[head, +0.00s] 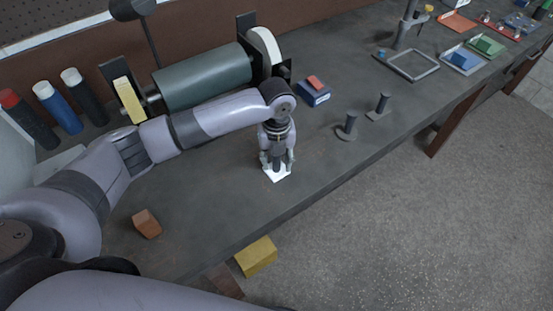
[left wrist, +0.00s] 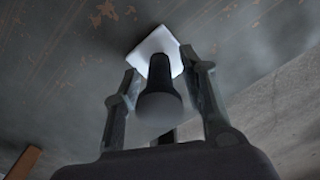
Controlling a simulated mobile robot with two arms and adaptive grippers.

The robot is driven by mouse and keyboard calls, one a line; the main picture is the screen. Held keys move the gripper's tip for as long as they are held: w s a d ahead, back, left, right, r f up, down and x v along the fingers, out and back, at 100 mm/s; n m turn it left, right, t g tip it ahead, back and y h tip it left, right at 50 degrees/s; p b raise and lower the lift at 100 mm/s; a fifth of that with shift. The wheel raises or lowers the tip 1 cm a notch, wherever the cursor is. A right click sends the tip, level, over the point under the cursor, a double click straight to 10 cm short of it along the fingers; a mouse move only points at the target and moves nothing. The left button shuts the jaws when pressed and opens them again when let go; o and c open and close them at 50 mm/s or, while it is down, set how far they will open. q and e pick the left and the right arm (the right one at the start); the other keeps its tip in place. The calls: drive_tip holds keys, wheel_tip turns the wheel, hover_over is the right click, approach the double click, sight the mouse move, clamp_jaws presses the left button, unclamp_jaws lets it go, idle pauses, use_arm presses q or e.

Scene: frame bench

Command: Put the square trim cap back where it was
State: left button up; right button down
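A white square piece (head: 277,174), which I take to be the square trim cap, is at the bench top near the front edge, under my left gripper (head: 277,161). It also shows in the left wrist view (left wrist: 153,47), at the foot of a dark round post (left wrist: 160,90). Whether the post is part of it or passes through it I cannot tell. The fingers of my left gripper (left wrist: 164,70) stand apart on both sides of the post, with gaps between. Whether the fingertips touch the white piece's edges is unclear. My right gripper is not in view.
Two dark posts on round bases (head: 347,128) (head: 379,107) stand to the right. A blue box with a red top (head: 314,93) is behind them. A green roller (head: 203,77) is at the back. An orange block (head: 147,224) lies left; bare bench lies between it and my gripper.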

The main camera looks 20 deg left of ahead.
use_arm(q)
drive_tip(key=shift+r, duration=0.35)
wheel_tip(320, 180, up, 10)
drive_tip(key=b, duration=0.3)
drive_tip(key=shift+r, duration=0.8)
